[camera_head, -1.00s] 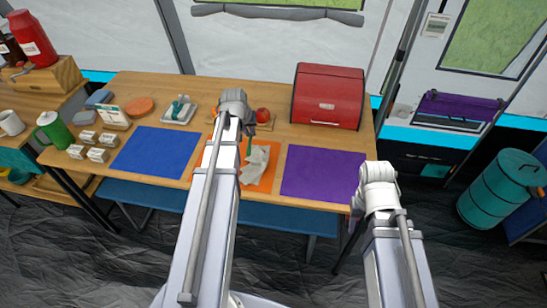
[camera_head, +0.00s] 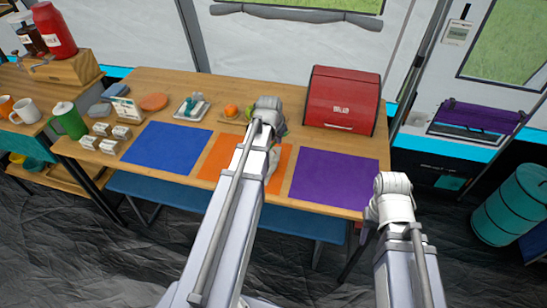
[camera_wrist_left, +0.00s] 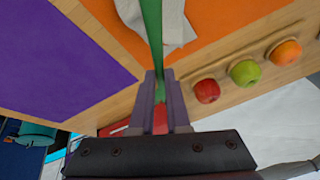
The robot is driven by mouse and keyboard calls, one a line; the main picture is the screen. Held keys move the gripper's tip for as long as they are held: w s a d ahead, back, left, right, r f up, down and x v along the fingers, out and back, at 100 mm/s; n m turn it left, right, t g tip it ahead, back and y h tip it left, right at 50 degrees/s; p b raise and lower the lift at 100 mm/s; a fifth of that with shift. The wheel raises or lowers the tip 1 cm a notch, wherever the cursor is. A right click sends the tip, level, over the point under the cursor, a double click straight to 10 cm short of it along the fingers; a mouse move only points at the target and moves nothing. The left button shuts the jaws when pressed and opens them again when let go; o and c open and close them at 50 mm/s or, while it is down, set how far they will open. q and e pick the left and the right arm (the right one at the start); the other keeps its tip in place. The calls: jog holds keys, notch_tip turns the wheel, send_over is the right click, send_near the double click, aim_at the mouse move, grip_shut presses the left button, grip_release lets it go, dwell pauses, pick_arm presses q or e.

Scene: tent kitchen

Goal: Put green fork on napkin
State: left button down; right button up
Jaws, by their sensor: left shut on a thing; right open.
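My left gripper (camera_wrist_left: 160,100) is shut on the green fork (camera_wrist_left: 152,30). The fork extends up the left wrist view and overlaps the white napkin (camera_wrist_left: 174,20) there. I cannot tell whether fork and napkin touch. The napkin lies on the orange mat (camera_wrist_left: 222,22). In the head view my left gripper (camera_head: 267,118) is over the back right of the orange mat (camera_head: 220,158), and the arm hides the fork and part of the napkin (camera_head: 273,164). My right gripper (camera_head: 372,212) is open by the table's right front corner, its fingers mostly hidden.
A blue mat (camera_head: 167,148) lies to the left and a purple mat (camera_head: 333,178) to the right. Behind are a red bread box (camera_head: 343,98) and a row with a red apple (camera_wrist_left: 207,91), green apple (camera_wrist_left: 245,72) and orange (camera_wrist_left: 286,52).

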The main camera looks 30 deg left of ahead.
aim_at(277, 157)
pick_arm(q)
jog(key=shift+f+b, duration=3.55)
jog(key=shift+f, duration=0.55)
jog(key=shift+s, duration=0.1)
jog(key=c, duration=1.2)
grip_release()
jog(key=shift+r, duration=0.1)
jog(key=shift+r+p, duration=0.15)
jog(key=shift+p, duration=0.15)
jog(key=shift+s+r+p, duration=0.15)
jog(key=shift+r+p, duration=0.25)
jog(key=p+v, duration=1)
jog(key=v, duration=0.1)
jog(key=shift+d, duration=0.1)
